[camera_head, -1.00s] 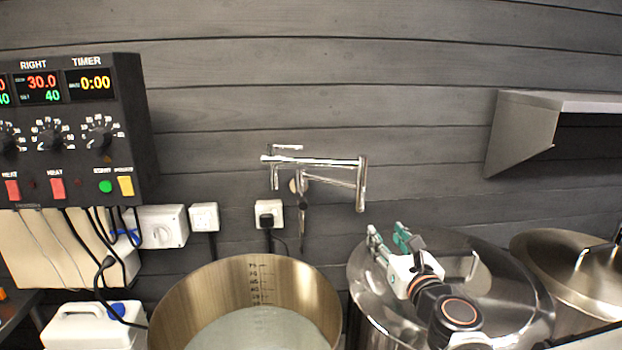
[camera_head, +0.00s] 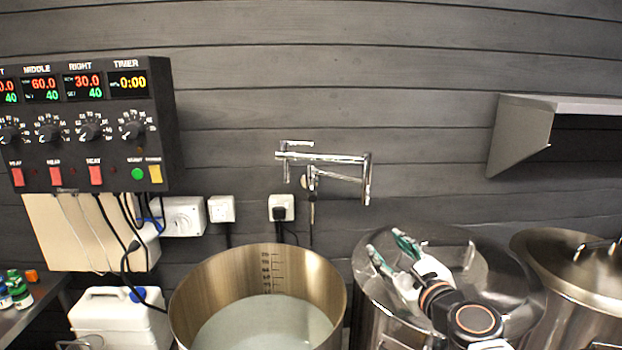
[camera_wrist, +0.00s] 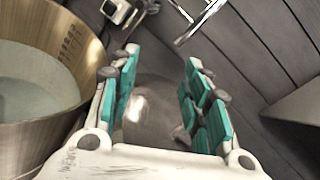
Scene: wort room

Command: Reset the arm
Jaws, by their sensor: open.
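My gripper (camera_head: 388,243) is at the lower right of the head view, in front of and over the lidded steel pot (camera_head: 490,262) in the middle. Its teal-padded fingers point up and to the left. In the wrist view my gripper (camera_wrist: 155,85) is open, its two fingers well apart with nothing between them. The pot's shiny lid shows blurred beyond the fingers.
An open steel pot (camera_head: 185,310) of pale liquid stands left of my gripper. A wall-mounted folding tap (camera_head: 330,160) is above and behind. A control panel (camera_head: 90,120) hangs at left, a metal shelf (camera_head: 520,135) at right. Another lidded pot (camera_head: 560,260) stands far right.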

